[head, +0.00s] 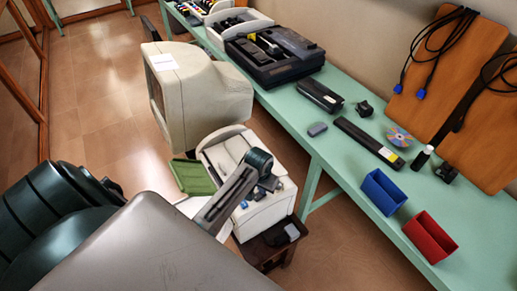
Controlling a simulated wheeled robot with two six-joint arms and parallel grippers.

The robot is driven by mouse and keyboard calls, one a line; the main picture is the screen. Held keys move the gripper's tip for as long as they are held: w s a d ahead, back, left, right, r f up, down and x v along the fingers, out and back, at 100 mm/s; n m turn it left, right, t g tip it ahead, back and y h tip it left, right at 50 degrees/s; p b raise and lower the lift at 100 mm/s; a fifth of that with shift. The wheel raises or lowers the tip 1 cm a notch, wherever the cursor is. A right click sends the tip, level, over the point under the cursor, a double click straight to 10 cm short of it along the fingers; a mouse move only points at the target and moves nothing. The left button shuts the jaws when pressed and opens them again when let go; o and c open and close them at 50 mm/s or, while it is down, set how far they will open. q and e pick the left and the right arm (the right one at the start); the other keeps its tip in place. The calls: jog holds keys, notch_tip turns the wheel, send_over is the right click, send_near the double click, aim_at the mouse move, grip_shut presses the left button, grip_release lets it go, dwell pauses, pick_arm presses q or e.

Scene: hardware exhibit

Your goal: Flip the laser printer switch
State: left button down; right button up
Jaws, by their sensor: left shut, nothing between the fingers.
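The laser printer (283,207), a cream-white machine with an open-looking top, stands on a small dark stool in the middle of the head view. A green flap or tray (191,177) is at its left side. My left arm reaches over it, and my left gripper (263,192) is shut and empty close above or against the printer's front right part. I cannot tell whether it touches. Small blue and grey parts show beside the gripper; I cannot make out which one is the switch. My arm hides part of the printer. My right gripper is out of view.
A beige CRT monitor (205,95) stands just behind the printer. A long green table (345,178) runs along the right, with a black case (262,68), a blue holder (383,192), a red holder (430,237) and cables on boards. The wooden floor at left is clear.

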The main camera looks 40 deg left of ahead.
pick_arm(q)
jog(key=shift+f, duration=0.3)
jog(key=shift+r+p, duration=0.85)
jog(key=shift+r, duration=2.7)
